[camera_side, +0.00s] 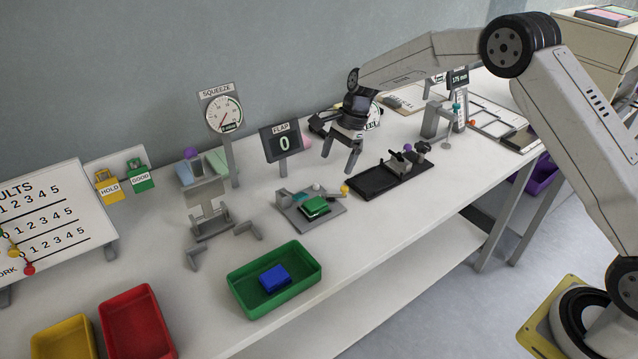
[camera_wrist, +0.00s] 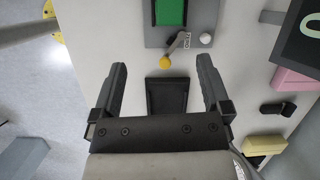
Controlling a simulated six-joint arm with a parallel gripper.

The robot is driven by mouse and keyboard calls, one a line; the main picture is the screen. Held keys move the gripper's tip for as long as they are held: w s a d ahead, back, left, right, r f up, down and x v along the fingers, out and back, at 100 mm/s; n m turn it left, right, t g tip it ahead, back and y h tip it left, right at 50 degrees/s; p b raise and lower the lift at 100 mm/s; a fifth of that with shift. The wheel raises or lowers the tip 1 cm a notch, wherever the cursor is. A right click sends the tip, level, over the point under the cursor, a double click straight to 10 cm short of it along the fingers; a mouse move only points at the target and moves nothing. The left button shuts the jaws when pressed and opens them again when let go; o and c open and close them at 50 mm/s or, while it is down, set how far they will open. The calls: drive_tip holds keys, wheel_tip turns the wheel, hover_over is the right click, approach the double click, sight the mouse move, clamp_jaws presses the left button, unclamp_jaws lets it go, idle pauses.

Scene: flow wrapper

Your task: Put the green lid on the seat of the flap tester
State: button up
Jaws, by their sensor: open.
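The green lid (camera_side: 315,207) sits on the grey base of the flap tester (camera_side: 299,217), beside its small lever with a yellow knob (camera_side: 344,188). The wrist view shows a green surface (camera_wrist: 172,12) within the tester's grey plate (camera_wrist: 208,14), cut off at the top edge. I cannot tell whether the lid is fully seated. The tester's display (camera_side: 283,143) reads 0. My gripper (camera_side: 340,160) is open and empty, above the table to the right of the display and clear of the lid. Its spread fingers also show in the wrist view (camera_wrist: 162,68).
A green tray (camera_side: 240,308) holding a blue block (camera_side: 274,279) stands in front of the tester. A black fixture (camera_side: 366,185) stands to its right and a squeeze gauge stand (camera_side: 226,150) behind left. Red (camera_side: 155,345) and yellow (camera_side: 65,325) bins stand at front left.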

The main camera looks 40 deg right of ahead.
drive_tip(key=s+d+r+n+t+h, duration=0.1)
drive_tip(key=s+n+h, duration=0.1)
drive_tip(key=s+n, duration=0.6)
drive_tip(key=s+d+r+n+t+h, duration=0.1)
drive_tip(key=s+n, duration=0.7)
drive_tip(key=s, duration=1.2)
drive_tip(key=shift+s+d+r+n+h, duration=0.3)
drive_tip(key=shift+r+h, duration=0.2)
